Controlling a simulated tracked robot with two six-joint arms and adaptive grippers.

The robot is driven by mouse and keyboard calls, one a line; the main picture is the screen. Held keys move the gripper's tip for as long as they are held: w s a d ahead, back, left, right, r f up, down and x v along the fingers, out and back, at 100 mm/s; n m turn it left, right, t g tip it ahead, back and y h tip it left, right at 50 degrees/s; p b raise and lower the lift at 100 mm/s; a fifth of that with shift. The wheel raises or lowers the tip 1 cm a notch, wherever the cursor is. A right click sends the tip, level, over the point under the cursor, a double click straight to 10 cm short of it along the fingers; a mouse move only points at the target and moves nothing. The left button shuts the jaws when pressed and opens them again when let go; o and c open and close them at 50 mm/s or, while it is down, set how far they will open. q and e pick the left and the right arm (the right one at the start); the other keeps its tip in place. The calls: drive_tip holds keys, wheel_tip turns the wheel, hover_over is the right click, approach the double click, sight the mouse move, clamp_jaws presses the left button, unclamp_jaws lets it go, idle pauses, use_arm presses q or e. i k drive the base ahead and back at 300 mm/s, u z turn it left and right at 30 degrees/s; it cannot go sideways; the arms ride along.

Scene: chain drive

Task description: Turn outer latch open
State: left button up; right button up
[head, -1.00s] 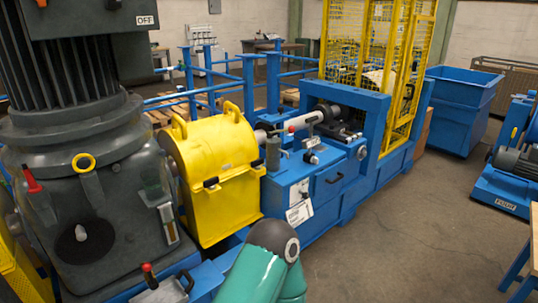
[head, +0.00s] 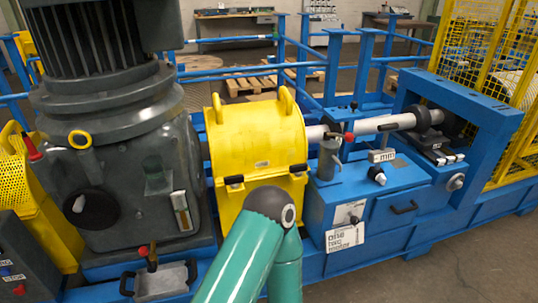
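The yellow guard cover (head: 255,140) stands between the dark gearbox and the blue bench, and it looks closed. Two black latches sit along its front edge: a left latch (head: 234,182) and a right latch (head: 298,170). I cannot tell which of them is the outer latch or whether either is turned open. My teal arm link with a dark joint rises from the bottom, in front of the cover's lower part, and hides some of it. Neither of my grippers shows in the head view.
The dark gearbox (head: 135,190) with a red-tipped lever stands left of the cover. Right of it is the blue bench (head: 385,205) with a shaft, handles and a white label. Yellow mesh fencing (head: 490,70) stands at the back right. Open floor (head: 440,265) lies at the lower right.

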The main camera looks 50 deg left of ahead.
sight(298, 169)
drive_tip(key=u, duration=0.65)
drive_tip(key=i, duration=1.35)
drive_tip(key=u, duration=0.75)
drive_tip(key=k, duration=0.85)
drive_tip(key=u, duration=0.2)
drive_tip(key=i, duration=0.9)
drive_tip(key=z, duration=0.1)
